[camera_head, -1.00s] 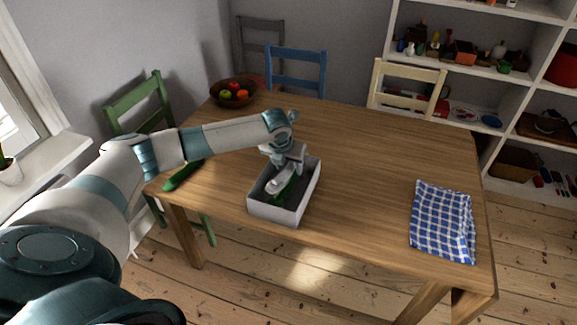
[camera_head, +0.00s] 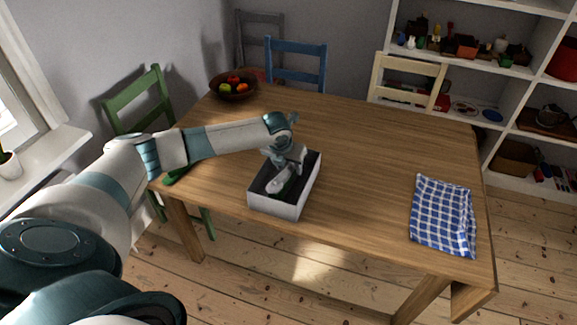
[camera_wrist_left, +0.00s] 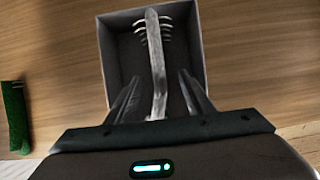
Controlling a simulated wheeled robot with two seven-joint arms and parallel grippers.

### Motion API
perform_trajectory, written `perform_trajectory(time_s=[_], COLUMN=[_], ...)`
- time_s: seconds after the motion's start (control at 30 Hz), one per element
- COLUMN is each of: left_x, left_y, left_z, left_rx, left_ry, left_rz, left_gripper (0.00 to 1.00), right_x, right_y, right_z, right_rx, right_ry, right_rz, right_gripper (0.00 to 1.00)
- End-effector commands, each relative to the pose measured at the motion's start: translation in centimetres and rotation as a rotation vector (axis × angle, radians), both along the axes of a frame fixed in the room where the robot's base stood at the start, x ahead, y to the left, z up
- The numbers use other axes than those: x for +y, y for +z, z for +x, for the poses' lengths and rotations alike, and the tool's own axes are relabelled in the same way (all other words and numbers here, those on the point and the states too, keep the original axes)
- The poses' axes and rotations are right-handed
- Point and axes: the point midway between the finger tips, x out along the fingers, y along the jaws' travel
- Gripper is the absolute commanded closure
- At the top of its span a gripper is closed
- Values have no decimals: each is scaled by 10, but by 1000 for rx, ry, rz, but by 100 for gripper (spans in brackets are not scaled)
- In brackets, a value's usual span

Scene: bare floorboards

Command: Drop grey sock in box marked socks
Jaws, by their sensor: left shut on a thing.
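An open white box (camera_head: 301,203) with a dark inside stands near the table's front edge; I see no readable marking on it. My left gripper (camera_head: 283,180) points down at the box opening and is shut on a long, narrow, pale grey thing (camera_wrist_left: 155,50). In the wrist view that thing runs between the fingers, with thin pale prongs along its far part. It does not look clearly like a sock. It lies over or inside the box (camera_wrist_left: 200,48); I cannot tell whether it touches the bottom. My right gripper is not in view.
A dark green thing (camera_wrist_left: 15,118) lies on the table left of the box. A fruit bowl (camera_head: 233,90) stands at the back left, and a blue checked cloth (camera_head: 443,216) lies at the right. The wooden table (camera_head: 370,150) is bare between box and cloth.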

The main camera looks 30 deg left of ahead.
Motion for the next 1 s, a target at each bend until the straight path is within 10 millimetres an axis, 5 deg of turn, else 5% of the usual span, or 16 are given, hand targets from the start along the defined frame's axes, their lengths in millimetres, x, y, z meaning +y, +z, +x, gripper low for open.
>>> perform_trajectory(time_s=[0.1, 0.57, 1.0], left_x=[0, 0, -5], left_y=[0, 5, 61], left_z=[0, -1, -24], left_rx=[0, -1, -4], left_ry=[0, 0, -1], left_rz=[0, 0, 0], left_gripper=[31, 31, 31], right_x=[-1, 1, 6], right_y=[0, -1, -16], right_z=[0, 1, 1], right_rx=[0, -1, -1], right_ry=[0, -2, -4], right_rz=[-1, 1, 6], right_gripper=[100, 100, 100])
